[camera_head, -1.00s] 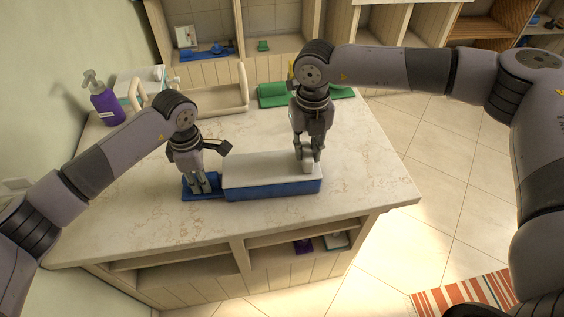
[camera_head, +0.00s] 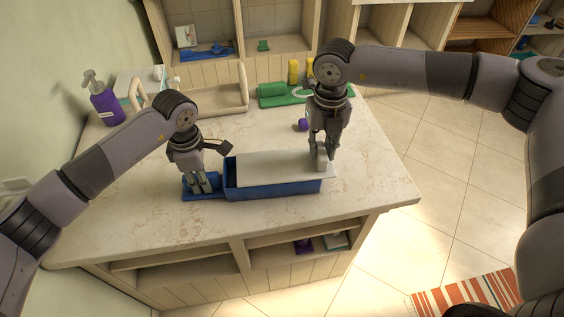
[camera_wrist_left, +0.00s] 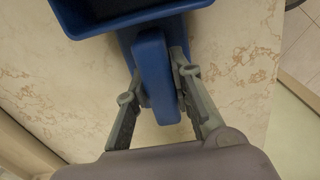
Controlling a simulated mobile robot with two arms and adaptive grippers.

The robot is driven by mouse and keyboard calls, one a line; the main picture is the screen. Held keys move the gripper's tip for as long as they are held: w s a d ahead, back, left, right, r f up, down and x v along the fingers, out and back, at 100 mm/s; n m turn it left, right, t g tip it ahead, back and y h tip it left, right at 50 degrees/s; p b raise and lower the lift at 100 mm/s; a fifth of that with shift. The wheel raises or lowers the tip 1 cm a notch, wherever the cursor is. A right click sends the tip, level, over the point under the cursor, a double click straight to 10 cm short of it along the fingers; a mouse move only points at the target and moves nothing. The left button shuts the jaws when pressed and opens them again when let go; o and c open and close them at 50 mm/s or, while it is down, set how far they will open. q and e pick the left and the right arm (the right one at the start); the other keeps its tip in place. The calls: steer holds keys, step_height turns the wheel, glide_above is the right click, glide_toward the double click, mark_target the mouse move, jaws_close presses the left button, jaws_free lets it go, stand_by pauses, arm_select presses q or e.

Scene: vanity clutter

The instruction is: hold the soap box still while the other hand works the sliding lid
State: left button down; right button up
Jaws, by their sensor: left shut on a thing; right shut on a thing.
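The soap box (camera_head: 275,188) is a long blue box on the marble counter, with a white sliding lid (camera_head: 278,164) on top. The lid is shifted to the right and overhangs the right end, leaving a gap open at the box's left end. My left gripper (camera_head: 201,190) is shut on the blue handle at the box's left end; the left wrist view shows the handle (camera_wrist_left: 156,85) between the fingers (camera_wrist_left: 158,95). My right gripper (camera_head: 321,162) is shut on the pale knob near the lid's right end. The fingers partly hide the knob.
A purple pump bottle (camera_head: 104,100) stands at the back left, near a beige caddy (camera_head: 222,104). A green tray (camera_head: 282,98), yellow bottles (camera_head: 293,71) and a small purple item (camera_head: 302,125) are behind the box. The counter (camera_head: 375,180) is clear to the right.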

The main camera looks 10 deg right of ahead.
arm_select(q)
steer(key=shift+a, duration=0.2)
arm_select(e)
steer(key=d, duration=0.9)
steer(key=shift+s, duration=0.4)
arm_select(q)
steer(key=shift+d, duration=0.1)
arm_select(e)
steer(key=o, duration=1.2)
steer(key=shift+a+r, duration=0.1)
arm_select(q)
steer(key=shift+d, duration=0.1)
arm_select(e)
step_height(320, 180, up, 7)
steer(key=shift+f, duration=0.1)
stand_by(0.4)
arm_select(q)
steer(key=c, duration=1.3)
jaws_free()
steer(key=shift+o, duration=0.5)
